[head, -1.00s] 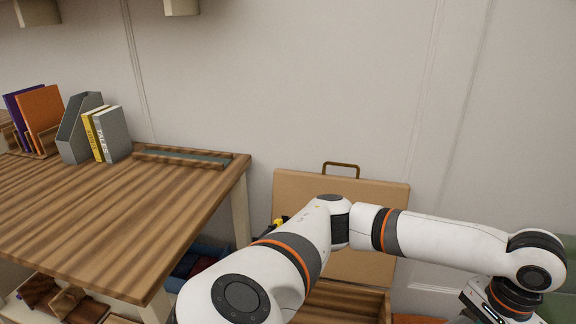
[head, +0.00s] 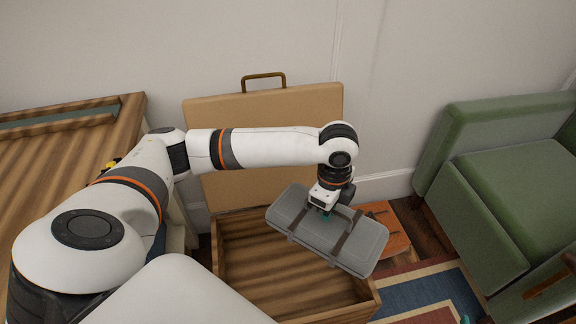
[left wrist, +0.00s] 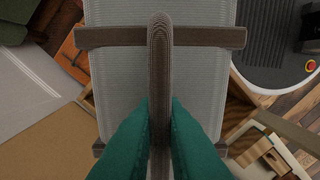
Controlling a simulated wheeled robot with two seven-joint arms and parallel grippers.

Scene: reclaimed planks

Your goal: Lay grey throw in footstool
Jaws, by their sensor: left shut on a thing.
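The grey throw (head: 310,222) is a folded, flat bundle with dark brown straps and a handle. My left gripper (head: 326,214) is shut on its handle from above; in the left wrist view the teal fingers (left wrist: 159,125) press on either side of the brown handle. The bundle hangs tilted in the head view, lower at its right end. The footstool (head: 240,268) is an open wooden box with its tan lid (head: 262,122) raised against the wall. The bundle covers the box's back right part in the picture and reaches past its right side.
A striped wooden desk (head: 100,150) stands at the left. A green armchair (head: 500,180) stands at the right. A low orange-brown wooden piece (head: 385,222) sits right of the box, near a patterned rug (head: 430,292). The visible box inside looks empty.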

